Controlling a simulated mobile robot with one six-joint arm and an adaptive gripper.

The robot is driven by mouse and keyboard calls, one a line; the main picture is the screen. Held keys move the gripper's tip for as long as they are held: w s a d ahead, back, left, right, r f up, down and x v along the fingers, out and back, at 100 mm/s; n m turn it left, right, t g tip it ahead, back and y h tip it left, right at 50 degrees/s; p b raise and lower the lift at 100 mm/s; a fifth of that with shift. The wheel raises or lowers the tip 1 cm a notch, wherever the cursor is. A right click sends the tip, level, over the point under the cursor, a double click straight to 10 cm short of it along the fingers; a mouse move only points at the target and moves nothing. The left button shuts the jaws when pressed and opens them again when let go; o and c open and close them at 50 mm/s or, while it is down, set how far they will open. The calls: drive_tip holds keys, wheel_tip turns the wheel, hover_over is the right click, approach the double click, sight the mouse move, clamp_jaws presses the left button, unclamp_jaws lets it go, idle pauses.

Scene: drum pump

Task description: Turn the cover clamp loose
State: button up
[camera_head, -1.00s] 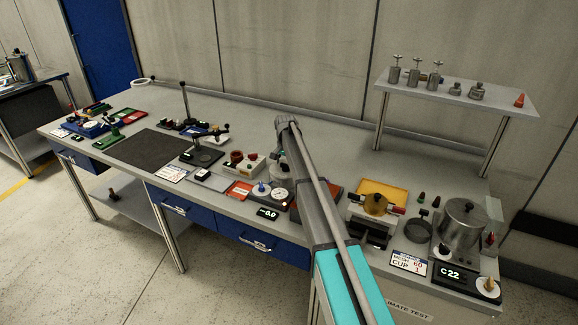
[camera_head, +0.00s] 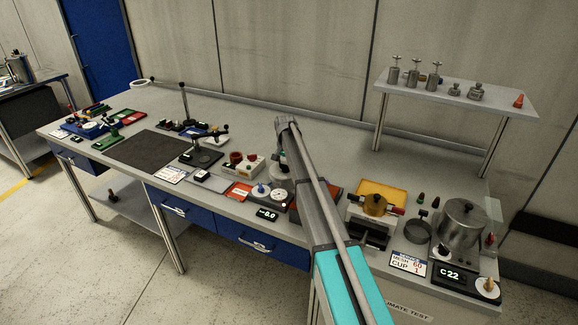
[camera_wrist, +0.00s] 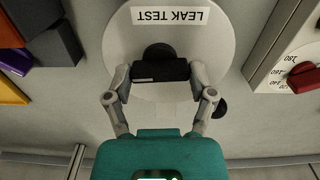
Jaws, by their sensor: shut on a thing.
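In the wrist view, my gripper (camera_wrist: 161,82) has its two grey fingers closed on the ends of a black bar-shaped handle (camera_wrist: 160,71), which looks like the cover clamp. A round black knob (camera_wrist: 158,51) shows just beyond the bar. Both lie over a pale round cover (camera_wrist: 215,45) with an upside-down "LEAK TEST" label (camera_wrist: 170,15). The clamp's underside and fastening are hidden. In the head view, my arm covers most of the place where the gripper works, so the clamp cannot be made out there.
In the wrist view, a red knob (camera_wrist: 304,76) on a numbered dial plate is at the right, and coloured blocks are at the left. In the head view, a red-knobbed box (camera_head: 243,165) stands left of my arm, and a steel pot (camera_head: 464,228) stands at the right.

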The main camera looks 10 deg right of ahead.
drive_tip(key=n, duration=0.4)
drive_tip(key=shift+s+a+n, duration=0.1)
drive_tip(key=shift+a+n, duration=0.1)
drive_tip(key=shift+n, duration=0.1)
drive_tip(key=n, duration=0.9)
drive_tip(key=shift+s, duration=0.1)
drive_tip(key=shift+n, duration=1.8)
drive_tip(key=o, duration=1.1)
drive_tip(key=shift+c, duration=0.2)
